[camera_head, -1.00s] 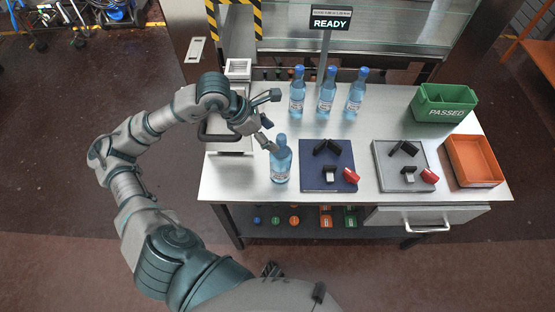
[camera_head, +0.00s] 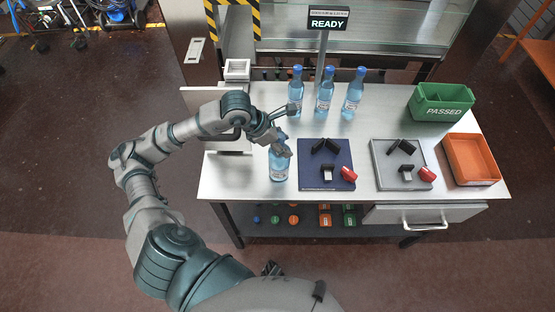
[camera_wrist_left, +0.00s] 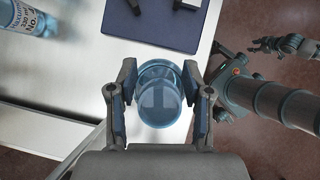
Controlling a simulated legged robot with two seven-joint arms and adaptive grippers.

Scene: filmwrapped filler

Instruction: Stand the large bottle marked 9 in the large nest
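A blue, clear bottle (camera_head: 278,170) stands upright at the table's front left; I cannot read a 9 on it. My left gripper (camera_head: 280,146) is at its upper part. In the left wrist view the gripper (camera_wrist_left: 155,95) is open, a finger on each side of the bottle (camera_wrist_left: 158,100), with a gap visible at the left finger. Three more blue bottles (camera_head: 324,95) stand at the back. A dark blue plate (camera_head: 312,178) and a grey plate (camera_head: 388,180) carry black blocks and a red piece each; which is the large nest I cannot tell. My right gripper (camera_wrist_left: 283,44) shows small in the wrist view.
A green bin marked PASSED (camera_head: 440,112) and an orange tray (camera_head: 470,160) stand at the right. A grey machine (camera_head: 237,72) stands at the left rear, close to my left arm. A READY sign (camera_head: 327,22) rises behind the bottles.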

